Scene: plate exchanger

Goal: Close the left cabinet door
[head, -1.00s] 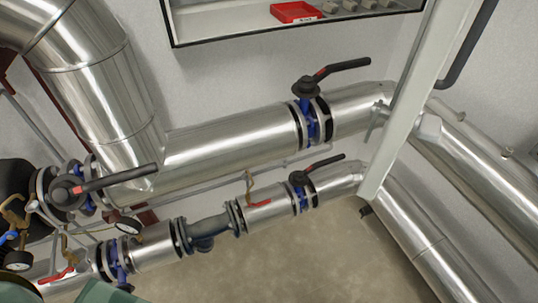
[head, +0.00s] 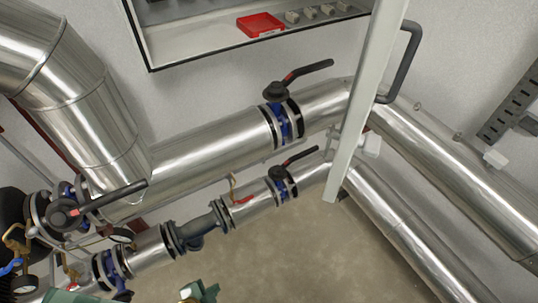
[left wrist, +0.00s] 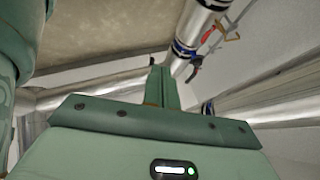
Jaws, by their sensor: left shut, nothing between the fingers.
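An open cabinet (head: 205,47) with a black-edged frame is on the wall at the top of the head view. A white door panel (head: 366,105) stands open, seen nearly edge-on, with a dark grey handle (head: 408,62) on its right side. I cannot tell whether it is the left door. My left gripper (head: 203,291) just shows at the bottom edge of the head view, well below the cabinet and apart from the panel. In the left wrist view its green fingers (left wrist: 161,86) are shut and empty. The right gripper is not in view.
A red tray (head: 260,25) and small grey parts lie in the cabinet. Large silver pipes (head: 215,143) with valves cross below it. A black lever handle (head: 308,70) sticks up near the panel. More pipes (head: 455,165) run at the right. Bare floor (head: 290,250) shows below.

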